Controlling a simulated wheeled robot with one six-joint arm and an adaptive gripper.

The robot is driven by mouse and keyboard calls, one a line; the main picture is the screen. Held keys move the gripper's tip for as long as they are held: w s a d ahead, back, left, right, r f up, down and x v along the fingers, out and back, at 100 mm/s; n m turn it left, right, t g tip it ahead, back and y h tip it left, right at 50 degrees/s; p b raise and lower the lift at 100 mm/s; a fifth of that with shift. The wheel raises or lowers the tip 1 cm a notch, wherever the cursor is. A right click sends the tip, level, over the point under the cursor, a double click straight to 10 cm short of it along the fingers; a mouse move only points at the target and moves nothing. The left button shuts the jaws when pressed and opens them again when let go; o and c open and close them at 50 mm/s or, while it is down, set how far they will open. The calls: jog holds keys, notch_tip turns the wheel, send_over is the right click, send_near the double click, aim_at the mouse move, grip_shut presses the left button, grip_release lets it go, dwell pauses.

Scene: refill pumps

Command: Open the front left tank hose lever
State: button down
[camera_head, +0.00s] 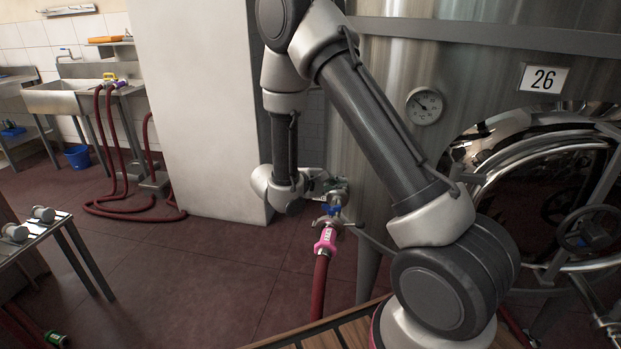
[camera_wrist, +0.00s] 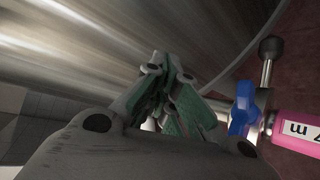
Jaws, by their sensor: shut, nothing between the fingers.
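The steel tank (camera_head: 375,130) bears a plate with the number 26. At its lower front, a valve carries a small blue lever (camera_head: 333,209), with a pink hose coupling (camera_head: 326,240) and a dark red hose (camera_head: 319,288) hanging below. My gripper (camera_head: 338,187) is just above the blue lever, close to the tank wall. In the wrist view, my gripper (camera_wrist: 168,68) is shut and empty, its green-padded fingers together. The blue lever (camera_wrist: 242,108) shows right of the fingers, beside the pink coupling (camera_wrist: 298,131). I cannot tell whether the fingers touch the lever.
A round steel tank door (camera_head: 550,190) with a handwheel is at the right. A gauge (camera_head: 425,106) sits on the tank. A white pillar (camera_head: 195,100) stands behind. A sink (camera_head: 60,98) and coiled hoses are back left. A small metal table (camera_head: 35,235) is at left. Open floor lies between.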

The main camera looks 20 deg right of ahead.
jog(key=w+a+r+m+y, duration=0.1)
jog(key=w+r+m+y, duration=0.2)
jog(key=w+y, duration=0.4)
jog(key=w+a+r+m+y, duration=0.2)
jog(key=w+r+m+y, duration=0.15)
jog(key=w+y, duration=0.35)
notch_tip(320, 180, down, 10)
jog(key=shift+s+d+r, duration=0.15)
jog(key=shift+s+d, duration=0.1)
jog(key=shift+s, duration=0.2)
jog(key=shift+s, duration=0.1)
jog(key=shift+s+n, duration=0.2)
jog(key=shift+n, duration=0.05)
